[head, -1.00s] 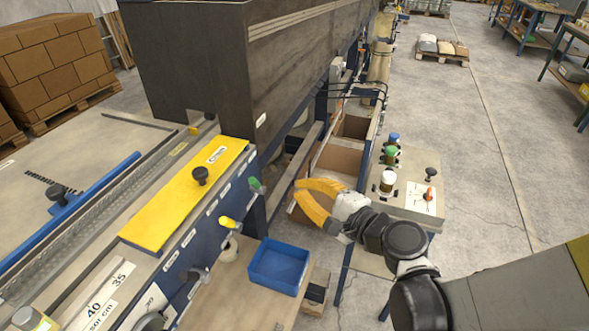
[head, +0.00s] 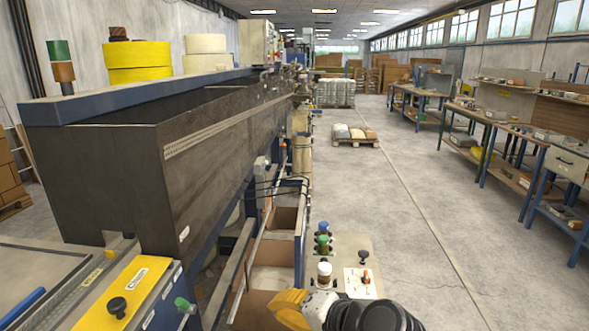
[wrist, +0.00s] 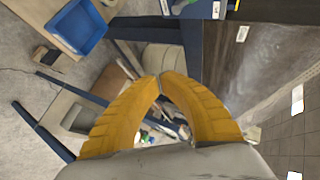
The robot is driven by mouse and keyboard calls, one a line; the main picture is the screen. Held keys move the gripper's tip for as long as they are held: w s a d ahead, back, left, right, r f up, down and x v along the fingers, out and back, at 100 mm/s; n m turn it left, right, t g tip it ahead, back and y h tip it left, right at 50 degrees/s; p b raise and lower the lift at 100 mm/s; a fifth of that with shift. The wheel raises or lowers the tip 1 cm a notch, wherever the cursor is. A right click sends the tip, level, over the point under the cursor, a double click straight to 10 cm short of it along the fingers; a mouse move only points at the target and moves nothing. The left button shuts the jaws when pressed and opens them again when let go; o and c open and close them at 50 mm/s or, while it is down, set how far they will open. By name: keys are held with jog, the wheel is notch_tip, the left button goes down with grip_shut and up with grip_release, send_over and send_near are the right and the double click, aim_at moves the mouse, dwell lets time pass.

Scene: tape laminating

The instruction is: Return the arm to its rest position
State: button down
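My gripper (wrist: 160,76) has two yellow ribbed fingers, and in the wrist view their tips meet with nothing held between them. In the head view only part of my gripper (head: 290,309) shows at the bottom edge, left of the dark links of my arm. It is beside the small control panel (head: 352,258) and in front of the cardboard boxes (head: 273,279) under the machine. The fingertips are cut off or hidden in the head view.
The large dark laminating machine (head: 110,160) fills the left, with a yellow plate (head: 125,292) at its front. A blue bin (wrist: 75,28) shows in the wrist view. A pallet with sacks (head: 354,136) and workbenches (head: 500,130) stand farther back. The floor (head: 400,210) at right is clear.

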jog(key=s+d+n+h, duration=0.3)
jog(key=s+d+h, duration=0.1)
jog(key=d, duration=0.7)
jog(key=s+d+n+g+h, duration=0.1)
jog(key=s+d+n+h, duration=0.2)
jog(key=d, duration=0.8)
jog(key=s+h, duration=0.2)
jog(key=s, duration=0.2)
jog(key=shift+d, duration=0.15)
